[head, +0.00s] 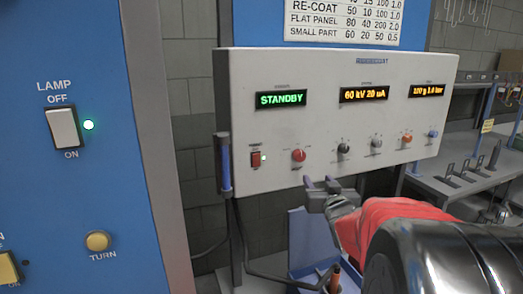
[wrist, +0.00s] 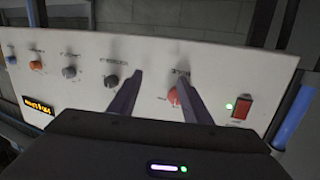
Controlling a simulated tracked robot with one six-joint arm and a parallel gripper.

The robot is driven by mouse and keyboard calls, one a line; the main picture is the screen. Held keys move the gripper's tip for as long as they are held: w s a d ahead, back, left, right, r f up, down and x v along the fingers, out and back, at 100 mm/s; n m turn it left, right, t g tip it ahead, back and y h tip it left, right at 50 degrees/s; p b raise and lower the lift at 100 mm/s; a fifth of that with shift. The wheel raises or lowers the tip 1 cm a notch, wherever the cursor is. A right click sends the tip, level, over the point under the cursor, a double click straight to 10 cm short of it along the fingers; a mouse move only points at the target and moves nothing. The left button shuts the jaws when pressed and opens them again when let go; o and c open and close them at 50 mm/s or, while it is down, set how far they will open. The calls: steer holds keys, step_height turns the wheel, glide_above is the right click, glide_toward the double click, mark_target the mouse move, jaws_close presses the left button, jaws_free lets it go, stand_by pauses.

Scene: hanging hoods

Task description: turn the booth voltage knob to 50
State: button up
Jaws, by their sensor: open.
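The booth control panel (head: 330,115) is a white box with a row of knobs: red (head: 299,156), black (head: 344,148), grey (head: 376,143), orange (head: 407,139) and blue (head: 433,134). Their labels are too small to read, so I cannot tell which is the voltage knob. The middle display (head: 363,94) reads 60 kV 20 uA. My gripper (head: 320,183) is open and empty, in front of the panel's lower edge. In the wrist view the panel appears upside down; the red knob (wrist: 172,97) shows beside one finger and the black knob (wrist: 111,81) lies outside the other.
A green STANDBY display (head: 281,99) and a lit red rocker switch (head: 256,159) are on the panel's left. A blue cabinet (head: 70,180) with a lamp switch stands at the left. A grey workbench (head: 460,180) is at the right. A settings chart (head: 340,20) hangs above.

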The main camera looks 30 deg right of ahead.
mark_target(346, 150)
steer(key=s+d+f+t+y, duration=0.1)
steer(key=s+d+t, duration=0.5)
steer(key=d, duration=0.6)
steer(key=shift+s+d, duration=0.35)
steer(key=shift+s, duration=0.35)
steer(key=x, duration=1.3)
steer(key=shift+w+r, duration=0.2)
steer(key=shift+w, duration=0.2)
steer(key=shift+c, duration=0.5)
